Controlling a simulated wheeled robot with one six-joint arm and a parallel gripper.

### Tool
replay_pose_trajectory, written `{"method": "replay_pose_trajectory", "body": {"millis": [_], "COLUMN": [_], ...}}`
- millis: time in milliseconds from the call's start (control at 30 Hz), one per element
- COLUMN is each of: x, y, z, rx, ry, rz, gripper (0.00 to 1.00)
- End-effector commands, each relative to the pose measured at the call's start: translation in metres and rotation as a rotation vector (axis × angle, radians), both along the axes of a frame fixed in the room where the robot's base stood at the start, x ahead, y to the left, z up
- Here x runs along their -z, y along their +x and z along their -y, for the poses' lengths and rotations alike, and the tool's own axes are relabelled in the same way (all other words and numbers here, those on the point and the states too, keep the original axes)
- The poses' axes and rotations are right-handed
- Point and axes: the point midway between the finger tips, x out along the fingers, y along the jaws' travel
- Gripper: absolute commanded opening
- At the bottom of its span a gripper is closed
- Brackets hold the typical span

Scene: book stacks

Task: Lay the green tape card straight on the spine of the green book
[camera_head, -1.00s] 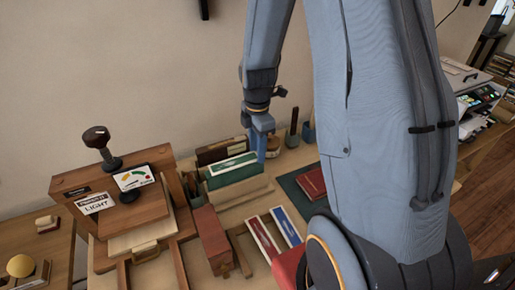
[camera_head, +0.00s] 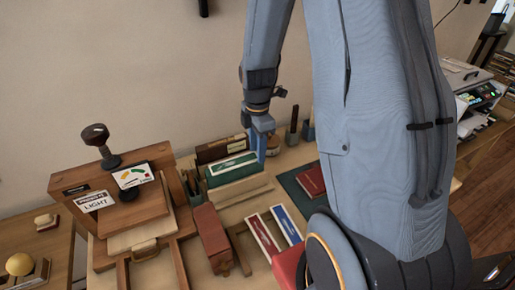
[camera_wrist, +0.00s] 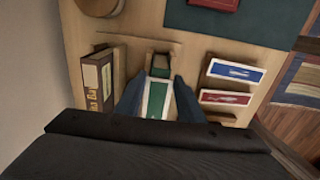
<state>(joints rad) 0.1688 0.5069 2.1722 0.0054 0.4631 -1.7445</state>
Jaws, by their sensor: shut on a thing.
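The green book (camera_head: 236,177) stands at the back of the bench, its spine facing up. The green tape card (camera_head: 232,163), with a white label band, lies along the top of the book in the head view, roughly in line with it; I cannot tell whether it touches the spine all along. My gripper (camera_head: 262,150) is at the right end of the card. In the wrist view the card (camera_wrist: 154,98) sits between the two blue fingers of my gripper (camera_wrist: 157,92), which are shut on it. The book's end (camera_wrist: 160,61) shows beyond the card; the rest is hidden.
A red card (camera_head: 262,236) and a blue card (camera_head: 286,226) lie in front. A brown book (camera_head: 213,150) stands behind the green one. A wooden press (camera_head: 130,205) is at left. A red book (camera_head: 311,182) lies on a dark green mat (camera_head: 290,185) at right.

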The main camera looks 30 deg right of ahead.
Motion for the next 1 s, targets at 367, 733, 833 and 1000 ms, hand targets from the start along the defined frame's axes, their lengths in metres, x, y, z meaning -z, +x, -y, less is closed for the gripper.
{"method": "replay_pose_trajectory", "body": {"millis": [367, 733, 833, 1000], "x": [0.001, -0.001, -0.004, -0.014], "y": [0.0, 0.0, 0.0, 0.0], "z": [0.0, 0.0, 0.0, 0.0], "rx": [0.0, 0.0, 0.0, 0.0], "ry": [0.0, 0.0, 0.0, 0.0], "rz": [0.0, 0.0, 0.0, 0.0], "gripper": [0.52, 0.57, 0.57, 0.57]}}
